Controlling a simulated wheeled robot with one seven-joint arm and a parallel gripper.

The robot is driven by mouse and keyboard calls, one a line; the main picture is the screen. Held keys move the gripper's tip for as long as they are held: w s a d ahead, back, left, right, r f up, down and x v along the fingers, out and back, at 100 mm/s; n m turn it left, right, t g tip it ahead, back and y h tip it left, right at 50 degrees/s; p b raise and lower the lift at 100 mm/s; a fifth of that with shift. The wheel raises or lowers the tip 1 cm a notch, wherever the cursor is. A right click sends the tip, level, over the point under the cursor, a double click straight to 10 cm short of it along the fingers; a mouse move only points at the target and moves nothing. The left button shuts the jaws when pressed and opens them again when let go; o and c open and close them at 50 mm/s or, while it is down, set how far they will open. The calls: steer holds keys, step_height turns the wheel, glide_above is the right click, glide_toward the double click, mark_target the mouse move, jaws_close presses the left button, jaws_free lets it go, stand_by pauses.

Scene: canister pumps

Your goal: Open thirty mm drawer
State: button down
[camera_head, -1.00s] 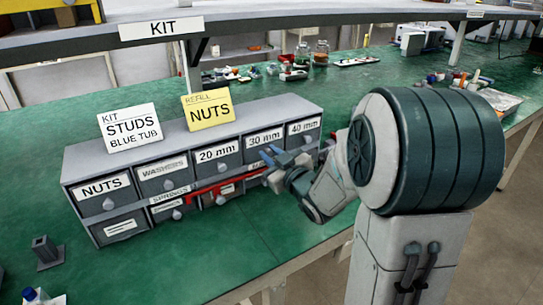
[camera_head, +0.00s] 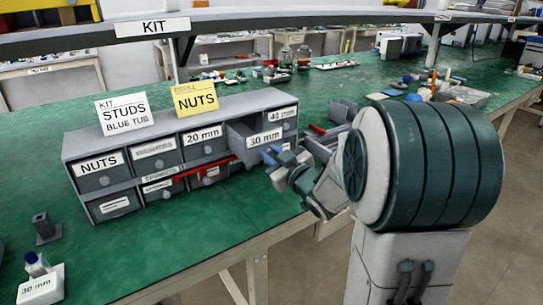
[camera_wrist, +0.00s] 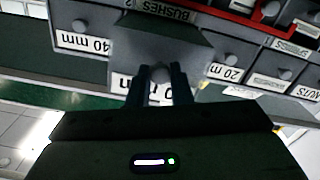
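The 30 mm drawer (camera_head: 243,132) stands pulled out of the grey cabinet's (camera_head: 68,150) top row, its label tilted and its inside partly showing from above. In the wrist view, which is upside down, its front and partly covered label (camera_wrist: 124,82) face the camera. Its round knob (camera_wrist: 160,74) sits between the two fingers of my gripper (camera_wrist: 161,84). The fingers look closed about the knob. In the head view my gripper (camera_head: 280,163) is at the front of this drawer and hides the knob.
The 20 mm drawer (camera_head: 203,148) and 40 mm drawer (camera_head: 283,123) beside it are shut. A red bar (camera_head: 200,170) runs along the lower row. A small white box (camera_head: 40,289) labelled 30 mm lies at the table's front left. Bench in front of the cabinet is mostly clear.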

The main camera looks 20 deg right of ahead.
steer(key=c, duration=1.3)
jaws_free()
steer(key=b+v, duration=0.3)
steer(key=v, duration=1)
steer(key=shift+s+b, duration=0.35)
steer(key=shift+d+r, duration=0.1)
steer(key=shift+d, duration=0.05)
